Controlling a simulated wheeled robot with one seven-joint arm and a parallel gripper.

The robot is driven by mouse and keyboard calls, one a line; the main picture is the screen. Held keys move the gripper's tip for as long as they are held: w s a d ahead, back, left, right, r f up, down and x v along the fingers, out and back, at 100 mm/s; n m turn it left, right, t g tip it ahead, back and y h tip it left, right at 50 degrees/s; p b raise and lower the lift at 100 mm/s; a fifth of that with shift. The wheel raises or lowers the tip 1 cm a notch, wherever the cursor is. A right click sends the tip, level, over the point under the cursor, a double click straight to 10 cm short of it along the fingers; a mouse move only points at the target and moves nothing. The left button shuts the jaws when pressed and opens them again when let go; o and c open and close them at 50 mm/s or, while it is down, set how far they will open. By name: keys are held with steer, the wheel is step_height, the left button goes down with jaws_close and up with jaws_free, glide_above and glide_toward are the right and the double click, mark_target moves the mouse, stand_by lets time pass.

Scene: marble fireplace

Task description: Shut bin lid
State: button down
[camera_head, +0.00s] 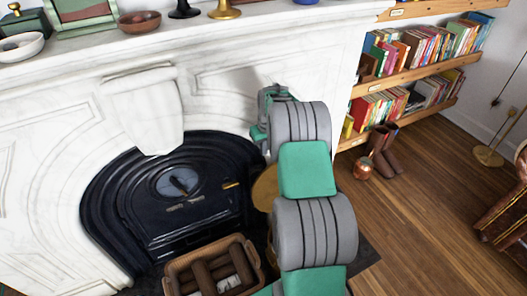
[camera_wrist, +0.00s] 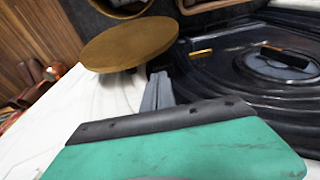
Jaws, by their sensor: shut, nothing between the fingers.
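The bin lid (camera_wrist: 130,43) is a round brass-coloured disc in the wrist view. It stands open, away from the bin's round mouth. Part of the brass bin (camera_wrist: 143,9) shows at the top edge. In the head view the lid (camera_head: 264,188) shows as a sliver left of my arm, which hides most of the bin. My gripper (camera_wrist: 158,90) is shut and empty, its grey fingers pointing toward the lid's edge. The fingertips look close to the lid; I cannot tell whether they touch it.
A black fireplace insert (camera_head: 170,195) and white marble surround (camera_head: 225,95) stand beside the bin. A log basket (camera_head: 212,268) sits in front. Bookshelves (camera_head: 420,65), boots (camera_head: 383,150) and a copper pot (camera_head: 362,168) are to the right.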

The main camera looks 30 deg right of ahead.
step_height(320, 180, down, 10)
steer(key=w, duration=0.2)
steer(key=shift+d+f, duration=0.15)
steer(key=shift+d, duration=0.25)
